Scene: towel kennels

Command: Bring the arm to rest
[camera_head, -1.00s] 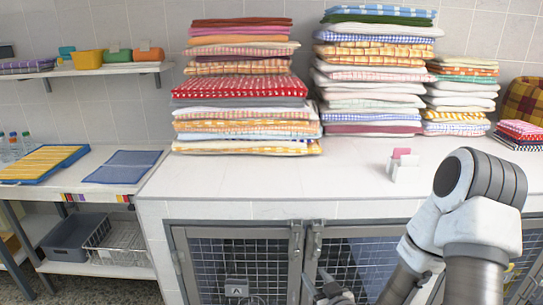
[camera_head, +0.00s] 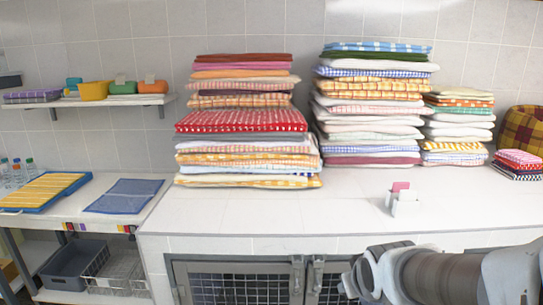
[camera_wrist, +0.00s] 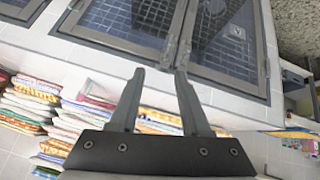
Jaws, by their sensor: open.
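My gripper (camera_wrist: 160,74) is open in the wrist view, its two dark fingers apart with nothing held between them. Beyond the fingertips are the metal-framed kennel doors (camera_wrist: 178,42) under the counter, seen tilted. In the head view my arm (camera_head: 455,276) lies low across the bottom right corner, in front of the counter and kennel fronts. The gripper's fingers cannot be made out clearly there.
Tall stacks of folded towels (camera_head: 245,122) (camera_head: 372,105) stand on the white counter (camera_head: 300,215). A small card holder (camera_head: 404,204) stands near the counter's front. A side table at left holds a blue mat (camera_head: 124,196). The counter's front middle is clear.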

